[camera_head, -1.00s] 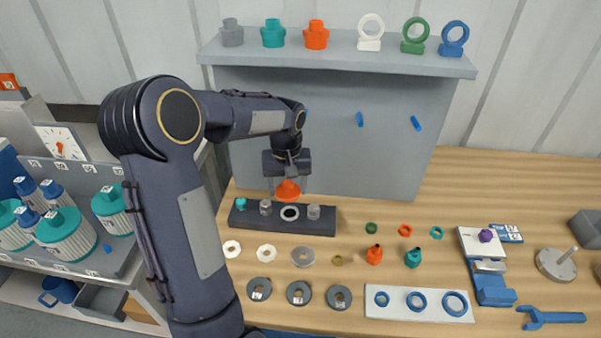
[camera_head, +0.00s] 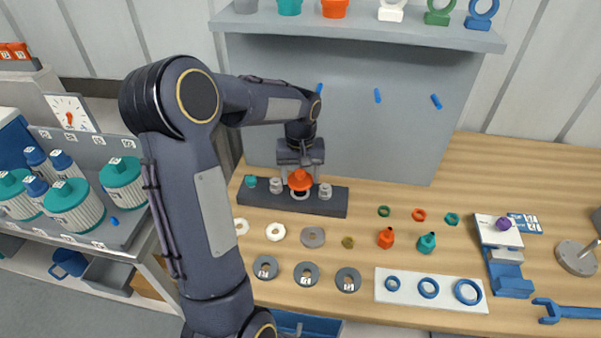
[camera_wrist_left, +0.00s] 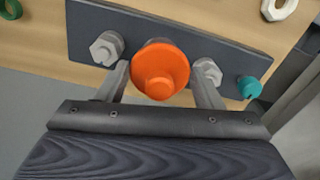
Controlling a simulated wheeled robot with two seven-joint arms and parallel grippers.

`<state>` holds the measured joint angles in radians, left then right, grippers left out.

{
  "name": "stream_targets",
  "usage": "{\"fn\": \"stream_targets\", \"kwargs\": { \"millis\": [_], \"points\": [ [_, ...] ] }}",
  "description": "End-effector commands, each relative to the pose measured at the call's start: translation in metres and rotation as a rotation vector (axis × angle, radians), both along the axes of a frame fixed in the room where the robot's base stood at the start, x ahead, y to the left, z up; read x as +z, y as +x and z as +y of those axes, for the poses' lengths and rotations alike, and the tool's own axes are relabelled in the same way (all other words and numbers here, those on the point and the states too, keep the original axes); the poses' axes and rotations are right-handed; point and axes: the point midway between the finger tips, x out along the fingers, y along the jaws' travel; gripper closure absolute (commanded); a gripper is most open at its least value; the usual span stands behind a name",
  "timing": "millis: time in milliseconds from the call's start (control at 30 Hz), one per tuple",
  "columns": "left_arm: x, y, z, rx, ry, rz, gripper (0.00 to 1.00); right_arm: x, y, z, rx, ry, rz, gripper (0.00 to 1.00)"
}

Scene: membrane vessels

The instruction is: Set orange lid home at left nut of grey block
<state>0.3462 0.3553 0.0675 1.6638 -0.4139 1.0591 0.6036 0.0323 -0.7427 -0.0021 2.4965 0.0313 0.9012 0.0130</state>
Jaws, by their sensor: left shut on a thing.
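The dark grey block (camera_head: 338,208) lies on the bench along the foot of the grey panel. It bears a teal fitting (camera_head: 251,181) at its left end, a left grey nut (camera_head: 276,186), a white ring (camera_head: 300,195), and a right grey nut (camera_head: 325,191). My left gripper (camera_head: 299,177) is shut on the orange lid (camera_head: 300,181), just above the ring in the middle of the block. In the left wrist view the lid (camera_wrist_left: 160,70) sits between the fingers, with the left nut (camera_wrist_left: 207,73) beside the right-hand finger. Contact under the lid is hidden.
Pale and grey rings (camera_head: 312,237) lie in front of the block. Orange and teal fittings (camera_head: 386,238) stand to the right. A white plate with blue rings (camera_head: 432,303) lies near the front edge. A shelf (camera_head: 370,33) overhangs behind.

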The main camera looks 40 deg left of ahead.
Motion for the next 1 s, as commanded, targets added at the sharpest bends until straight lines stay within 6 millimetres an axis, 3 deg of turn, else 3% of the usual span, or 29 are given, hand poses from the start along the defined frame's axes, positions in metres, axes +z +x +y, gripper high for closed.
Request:
{"fn": "stream_targets", "kwargs": {
  "millis": [500, 1000],
  "points": [
    [-0.031, 0.0, 0.0, -0.001, 0.001, -0.001, 0.62, -0.024, 0.0, 0.0, 0.0, 0.0, 0.0, 0.64],
    [-0.034, 0.0, 0.0, -0.001, 0.0, 0.0, 0.62, -0.026, 0.0, 0.0, 0.0, 0.0, 0.0, 0.64]
  ]
}}
